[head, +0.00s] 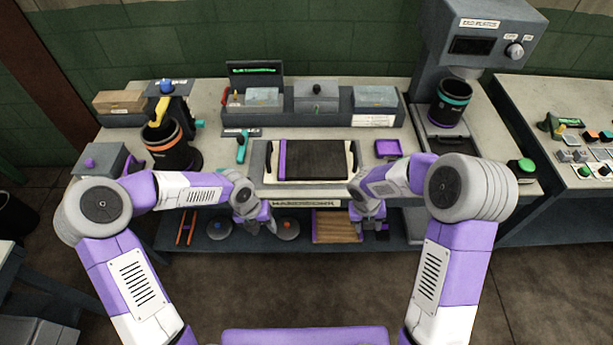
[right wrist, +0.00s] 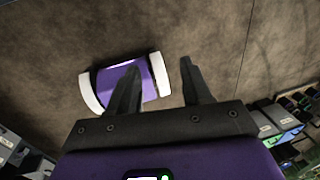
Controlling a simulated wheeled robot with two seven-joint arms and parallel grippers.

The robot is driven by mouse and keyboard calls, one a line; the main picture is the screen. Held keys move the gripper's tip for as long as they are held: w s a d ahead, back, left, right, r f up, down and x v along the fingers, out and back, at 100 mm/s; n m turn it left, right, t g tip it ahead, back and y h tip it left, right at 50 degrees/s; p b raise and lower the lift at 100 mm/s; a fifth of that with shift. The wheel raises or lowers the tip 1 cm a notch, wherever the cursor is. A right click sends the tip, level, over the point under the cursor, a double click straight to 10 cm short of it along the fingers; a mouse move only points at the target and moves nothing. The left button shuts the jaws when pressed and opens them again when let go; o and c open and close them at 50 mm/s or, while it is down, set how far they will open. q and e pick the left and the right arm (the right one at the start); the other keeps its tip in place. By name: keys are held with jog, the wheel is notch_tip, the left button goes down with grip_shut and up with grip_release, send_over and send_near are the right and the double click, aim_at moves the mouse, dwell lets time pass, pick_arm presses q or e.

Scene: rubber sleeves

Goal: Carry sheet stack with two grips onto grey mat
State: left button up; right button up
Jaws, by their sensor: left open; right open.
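A dark flat sheet stack (head: 320,161) with a purple strip along its left side lies at the middle of the bench. It rests on a pale board (head: 259,172) with a dark grip at each side. I cannot make out for certain which surface is the grey mat. My left gripper (head: 264,222) is open and empty, in front of the bench edge and left of the stack. My right gripper (head: 368,218) is open, in front of the edge and right of the stack.
A purple tray (head: 388,148) lies right of the board. Grey bins (head: 316,97) line the back. A shelf lies below the bench.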

notch_tip(320, 180, up, 12)
jog(key=a, duration=0.2)
jog(key=shift+a, duration=0.15)
jog(key=shift+f, duration=0.15)
dwell(0.4)
